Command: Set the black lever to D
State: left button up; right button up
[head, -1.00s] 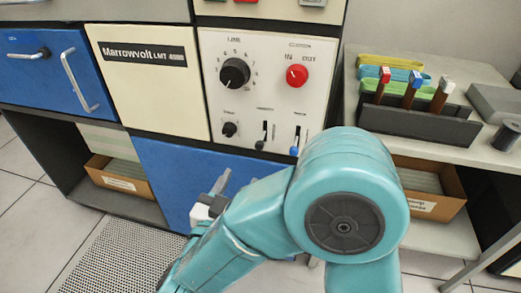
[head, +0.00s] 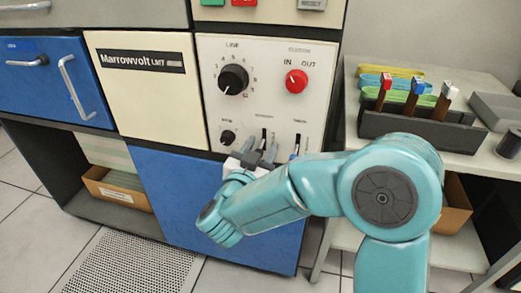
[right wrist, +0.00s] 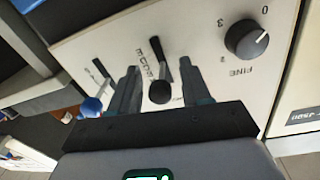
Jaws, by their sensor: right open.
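The black lever (head: 263,141) is on the cream panel, in the left of two slots low on its right side. In the right wrist view its round black knob (right wrist: 160,92) stands between the fingers of my right gripper (right wrist: 159,68), with a gap on either side. Letters run beside its slot, but I cannot tell which one the lever is at. In the head view my right gripper (head: 261,152) is open in front of the slot and partly hides the lever. My left gripper is not in view.
A blue-knobbed lever (right wrist: 92,104) is beside the black one, close to one finger. The FINE knob (right wrist: 246,39) is on the other side. Above are the LINE knob (head: 233,79) and the red IN/OUT knob (head: 296,81).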

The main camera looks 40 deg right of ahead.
grip_shut()
jog(key=shift+f, duration=1.1)
grip_release()
jog(key=shift+d, duration=0.1)
jog(key=shift+r, duration=0.1)
jog(key=shift+a, duration=0.25)
jog(key=p+v, duration=0.3)
jog(key=v, duration=1.3)
